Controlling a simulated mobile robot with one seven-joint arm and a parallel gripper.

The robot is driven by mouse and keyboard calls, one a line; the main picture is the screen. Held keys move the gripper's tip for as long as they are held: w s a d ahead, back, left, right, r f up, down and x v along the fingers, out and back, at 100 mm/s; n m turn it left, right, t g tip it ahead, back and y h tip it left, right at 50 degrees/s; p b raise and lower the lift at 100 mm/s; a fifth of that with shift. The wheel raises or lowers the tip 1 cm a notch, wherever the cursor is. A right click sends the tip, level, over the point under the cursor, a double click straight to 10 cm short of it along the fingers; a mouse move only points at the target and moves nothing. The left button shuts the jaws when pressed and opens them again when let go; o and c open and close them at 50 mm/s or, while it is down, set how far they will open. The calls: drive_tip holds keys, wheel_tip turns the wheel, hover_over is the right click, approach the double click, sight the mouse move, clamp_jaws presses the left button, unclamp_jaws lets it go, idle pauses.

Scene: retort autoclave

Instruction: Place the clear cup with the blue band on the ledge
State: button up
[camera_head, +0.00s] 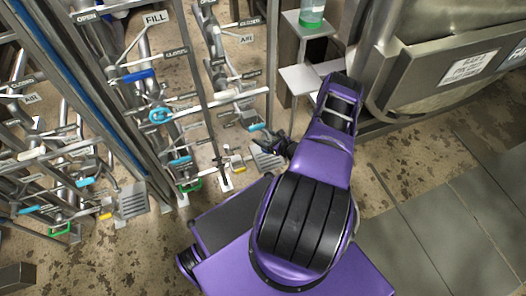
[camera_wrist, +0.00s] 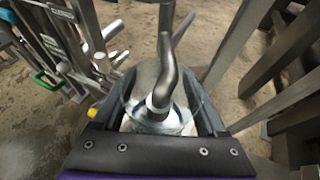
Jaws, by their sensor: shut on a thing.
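My gripper (camera_wrist: 158,78) is shut on a clear cup (camera_wrist: 180,119), with one dark finger on each side of it in the wrist view. A bent grey metal pipe (camera_wrist: 166,68) comes down in front of the cup, and its lower end overlaps the cup's mouth. In the head view my gripper (camera_head: 272,143) is low beside the pipework, and the cup cannot be made out. Two metal ledges stand at the top: an upper ledge (camera_head: 291,18) and a lower, bare ledge (camera_head: 298,80).
A clear container with green contents (camera_head: 312,15) stands on the upper ledge. Pipe racks with blue-handled valves (camera_head: 137,76) fill the left. A large metal vessel (camera_head: 420,45) is at the upper right. The floor at right is open.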

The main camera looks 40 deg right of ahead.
wheel_tip(320, 180, down, 8)
drive_tip(key=shift+f+b, duration=0.1)
drive_tip(key=shift+b, duration=0.95)
drive_tip(key=o, duration=1.4)
drive_tip(key=shift+f, duration=0.1)
drive_tip(key=shift+r, duration=0.2)
